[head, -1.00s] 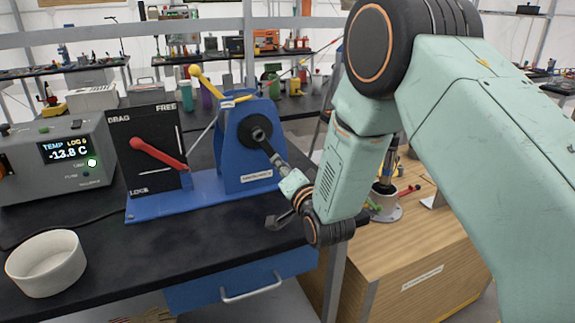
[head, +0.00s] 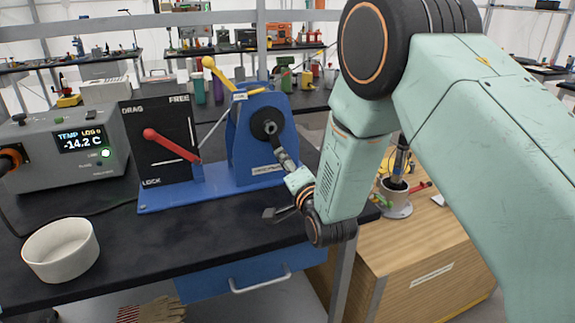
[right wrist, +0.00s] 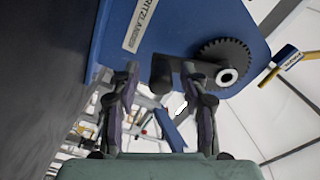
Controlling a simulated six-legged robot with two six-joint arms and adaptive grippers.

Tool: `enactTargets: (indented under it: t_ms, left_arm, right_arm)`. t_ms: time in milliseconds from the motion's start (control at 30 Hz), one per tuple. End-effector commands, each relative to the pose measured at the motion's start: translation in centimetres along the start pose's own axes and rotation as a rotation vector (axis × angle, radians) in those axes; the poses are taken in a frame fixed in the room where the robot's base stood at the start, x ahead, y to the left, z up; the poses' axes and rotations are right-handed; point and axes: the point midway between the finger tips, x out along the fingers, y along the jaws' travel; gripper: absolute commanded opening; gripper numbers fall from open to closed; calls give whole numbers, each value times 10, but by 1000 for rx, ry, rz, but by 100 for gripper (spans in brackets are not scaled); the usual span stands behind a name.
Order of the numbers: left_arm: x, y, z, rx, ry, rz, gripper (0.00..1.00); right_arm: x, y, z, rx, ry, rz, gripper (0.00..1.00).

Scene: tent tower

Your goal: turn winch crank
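The blue winch (head: 246,165) stands on the black bench. Its dark round hub (head: 268,125) faces my right arm. In the right wrist view the toothed hub (right wrist: 225,68) has a pale centre, and a dark crank handle (right wrist: 160,72) sits beside it. My right gripper (head: 281,152) reaches up to the hub from the lower right. In the right wrist view the right gripper (right wrist: 163,78) has its fingers apart, one on each side of the handle, with gaps showing. How deep the handle lies between them is unclear. My left gripper is not in view.
A black panel (head: 158,115) marked DRAG, FREE and LOCK with a red lever (head: 170,145) stands left of the winch. A temperature logger (head: 45,150) and white bowl (head: 60,262) are further left. A wooden cabinet (head: 425,255) is at right. Bare bench lies in front.

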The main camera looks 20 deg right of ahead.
Motion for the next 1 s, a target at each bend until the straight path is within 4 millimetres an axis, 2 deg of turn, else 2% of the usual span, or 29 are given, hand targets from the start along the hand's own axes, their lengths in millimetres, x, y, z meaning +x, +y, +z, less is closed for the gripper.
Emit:
enactTargets:
  t_ms: [233,367,467,800,1000]
  left_arm:
    - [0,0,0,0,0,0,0]
    - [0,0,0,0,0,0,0]
    - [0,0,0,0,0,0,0]
    - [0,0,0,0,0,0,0]
    - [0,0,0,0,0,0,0]
  right_arm:
    - [0,-1,0,0,1,-2,45]
    - [-7,0,0,0,0,-1,45]
    - [-20,-1,0,-1,0,-1,45]
    - [-84,0,0,-2,-1,2,45]
    - [-110,0,0,-1,0,1,45]
